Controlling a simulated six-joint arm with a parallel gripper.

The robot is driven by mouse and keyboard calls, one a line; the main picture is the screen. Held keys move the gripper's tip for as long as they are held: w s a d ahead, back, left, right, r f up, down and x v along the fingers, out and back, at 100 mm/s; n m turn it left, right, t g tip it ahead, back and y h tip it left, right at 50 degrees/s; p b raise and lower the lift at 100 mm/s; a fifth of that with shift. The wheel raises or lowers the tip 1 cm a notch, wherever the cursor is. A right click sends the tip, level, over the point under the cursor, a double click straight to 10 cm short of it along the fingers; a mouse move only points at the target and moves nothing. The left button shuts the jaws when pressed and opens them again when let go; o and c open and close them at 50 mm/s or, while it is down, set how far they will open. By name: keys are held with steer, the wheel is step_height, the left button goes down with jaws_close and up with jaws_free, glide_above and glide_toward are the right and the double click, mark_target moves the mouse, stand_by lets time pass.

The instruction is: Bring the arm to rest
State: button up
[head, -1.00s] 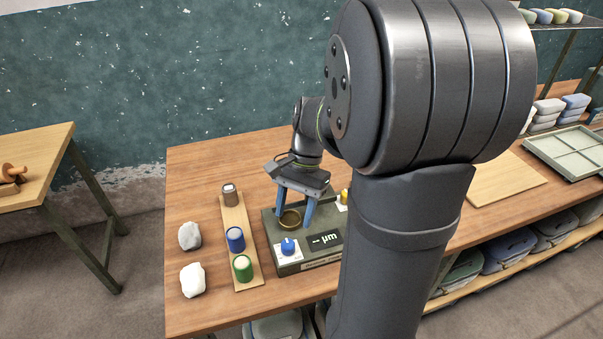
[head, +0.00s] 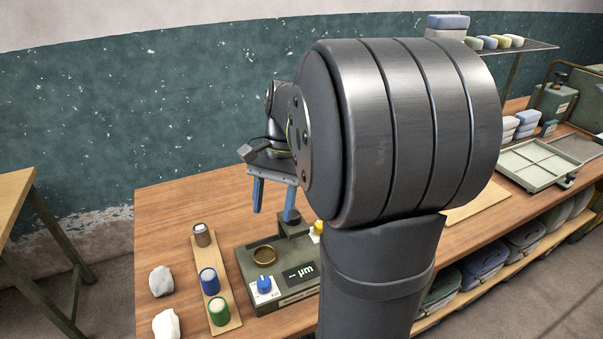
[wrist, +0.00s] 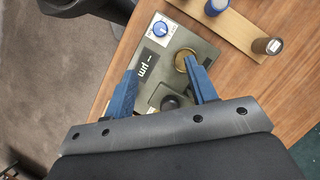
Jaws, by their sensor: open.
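My gripper (head: 273,213) hangs in the air above the back of the measuring device (head: 247,275), its two blue fingers spread apart with nothing between them. In the wrist view my gripper (wrist: 163,90) is open over the same device (wrist: 205,50). The device has a brass ring (head: 264,254), a blue knob (head: 264,284), a yellow knob (head: 318,230) and a display (head: 300,274) reading dashes and "µm". The ring also shows in the wrist view (wrist: 181,61), partly beside a finger. My large arm link hides the device's right side in the head view.
A wooden strip (head: 228,311) holds a brown-grey jar (head: 202,235), a blue jar (head: 209,281) and a green jar (head: 219,311). Two white lumps, one nearer the back (head: 161,281), lie to its left. A tray (head: 541,160) lies at right. The table's back left is clear.

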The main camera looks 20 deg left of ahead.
mark_target(264, 281)
steer(key=x, duration=1.7)
steer(key=shift+s+f, duration=0.15)
